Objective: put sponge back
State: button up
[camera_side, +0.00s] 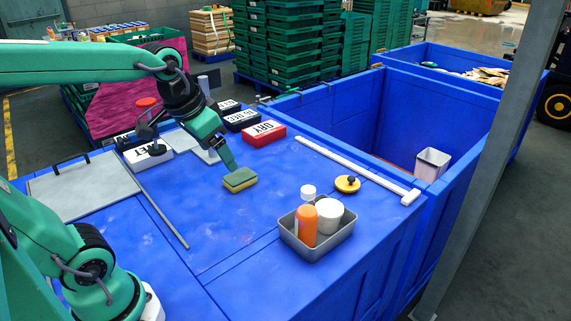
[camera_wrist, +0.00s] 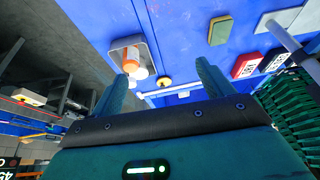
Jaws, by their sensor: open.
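A sponge (camera_side: 240,179) with a green top and a yellow lower part lies flat on the blue worktop (camera_side: 225,230). In the wrist view the sponge (camera_wrist: 219,30) is at the top, right of centre, outside the space between the fingers. My gripper (camera_side: 231,164) appears just behind and above the sponge in the side view; its exact height is hard to tell. In the wrist view my gripper (camera_wrist: 163,72) has its fingers spread with nothing between them. A grey metal tray (camera_side: 318,252) holds an orange bottle (camera_side: 306,226) and a white tub (camera_side: 330,214).
A yellow round item (camera_side: 347,184) and a small white jar (camera_side: 308,191) stand near the tray. A red DRY box (camera_side: 263,134), black boxes and a white WET box (camera_side: 148,158) line the back. A white bar (camera_side: 345,164) edges the deep blue bin.

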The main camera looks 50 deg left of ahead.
jog(key=s+d+f+t, duration=0.1)
jog(key=s+d, duration=0.2)
jog(key=s, duration=0.3)
jog(key=shift+f, duration=0.4)
dwell(0.8)
